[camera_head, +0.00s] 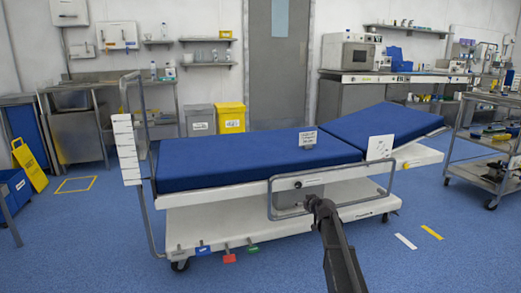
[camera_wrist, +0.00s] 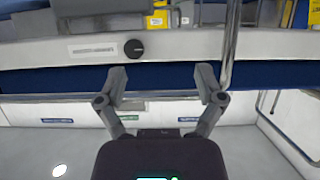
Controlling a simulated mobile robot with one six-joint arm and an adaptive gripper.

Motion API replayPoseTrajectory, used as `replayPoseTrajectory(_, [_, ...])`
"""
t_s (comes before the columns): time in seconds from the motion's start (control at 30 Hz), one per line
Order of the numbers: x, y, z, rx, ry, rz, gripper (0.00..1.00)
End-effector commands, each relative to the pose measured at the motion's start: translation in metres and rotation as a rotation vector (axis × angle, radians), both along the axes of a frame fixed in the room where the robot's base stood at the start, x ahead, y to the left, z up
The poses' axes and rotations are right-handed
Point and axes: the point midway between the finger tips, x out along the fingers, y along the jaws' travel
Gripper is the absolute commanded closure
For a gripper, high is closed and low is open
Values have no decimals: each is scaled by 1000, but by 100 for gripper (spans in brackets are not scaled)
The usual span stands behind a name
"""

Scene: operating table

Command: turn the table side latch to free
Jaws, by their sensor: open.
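The operating table (camera_head: 220,191) has a blue padded top and a white side frame. The side latch appears to be a small black round knob (camera_head: 298,184) on that frame, inside a grey tubular side rail (camera_head: 271,213). In the wrist view the knob (camera_wrist: 134,48) sits on the white strip beside a small printed label (camera_wrist: 92,50). My gripper (camera_wrist: 162,78) is open and empty, its two fingers apart, and the knob appears beyond them, apart from both. In the head view my gripper (camera_head: 317,202) is dark, low and right of the knob.
Coloured tags (camera_head: 229,258) line the table's lower shelf edge. A steel trolley (camera_head: 484,143) is at the right.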

Motion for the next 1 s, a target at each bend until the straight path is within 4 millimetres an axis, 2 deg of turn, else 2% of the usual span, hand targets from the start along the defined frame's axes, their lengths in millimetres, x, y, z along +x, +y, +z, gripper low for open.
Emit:
replayPoseTrajectory(0.37, [-50,18,3,2,128,43,13])
replayPoseTrajectory(0.57, [-97,29,5,0,251,64,13])
replayPoseTrajectory(0.67, [-132,35,6,-5,340,71,13])
replayPoseTrajectory(0.73, [-163,38,8,-13,421,69,13])
replayPoseTrajectory(1.0, [-302,36,20,-69,788,-27,13])
